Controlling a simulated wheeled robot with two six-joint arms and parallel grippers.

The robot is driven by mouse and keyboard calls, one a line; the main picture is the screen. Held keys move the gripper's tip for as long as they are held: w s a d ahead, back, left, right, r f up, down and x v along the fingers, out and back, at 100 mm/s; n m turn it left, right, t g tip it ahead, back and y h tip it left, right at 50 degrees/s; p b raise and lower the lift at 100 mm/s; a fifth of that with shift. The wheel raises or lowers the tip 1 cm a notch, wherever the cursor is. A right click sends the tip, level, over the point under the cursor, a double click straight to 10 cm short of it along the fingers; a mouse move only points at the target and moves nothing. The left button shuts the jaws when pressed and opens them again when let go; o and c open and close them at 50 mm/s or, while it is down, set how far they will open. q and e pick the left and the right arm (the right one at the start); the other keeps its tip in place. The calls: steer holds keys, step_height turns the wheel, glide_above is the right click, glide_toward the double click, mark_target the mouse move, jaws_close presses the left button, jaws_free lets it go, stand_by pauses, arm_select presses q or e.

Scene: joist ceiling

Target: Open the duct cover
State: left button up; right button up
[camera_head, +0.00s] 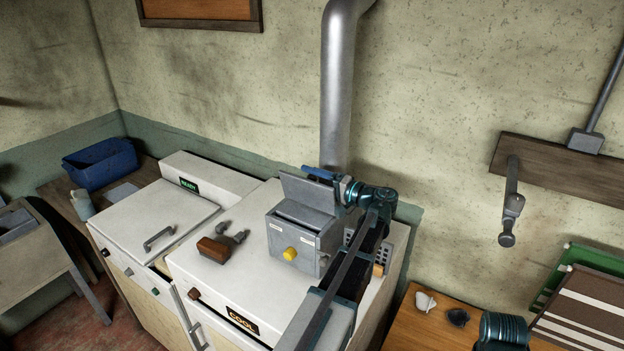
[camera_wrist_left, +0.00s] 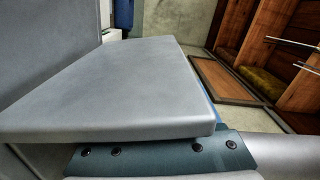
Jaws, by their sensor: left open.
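A grey metal box (camera_head: 292,240) with a yellow knob (camera_head: 290,254) stands on the white machine at the foot of the duct pipe. Its grey cover (camera_head: 308,192) is raised and tilted up, showing a dark opening at the box top. In the left wrist view the cover (camera_wrist_left: 125,95) is a large grey slab close to the camera. My left gripper (camera_head: 322,173) is open at the cover's upper back edge; a blue finger shows behind that edge. Whether it touches the cover I cannot tell.
The silver duct pipe (camera_head: 338,90) rises right behind the gripper. A brown-handled part (camera_head: 213,249) lies on the machine top left of the box. A wooden table (camera_head: 440,330) with small cups is at lower right. A wall lever (camera_head: 510,205) hangs at right.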

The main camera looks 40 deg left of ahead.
arm_select(q)
steer(key=shift+c, duration=0.2)
jaws_close()
stand_by(1.1)
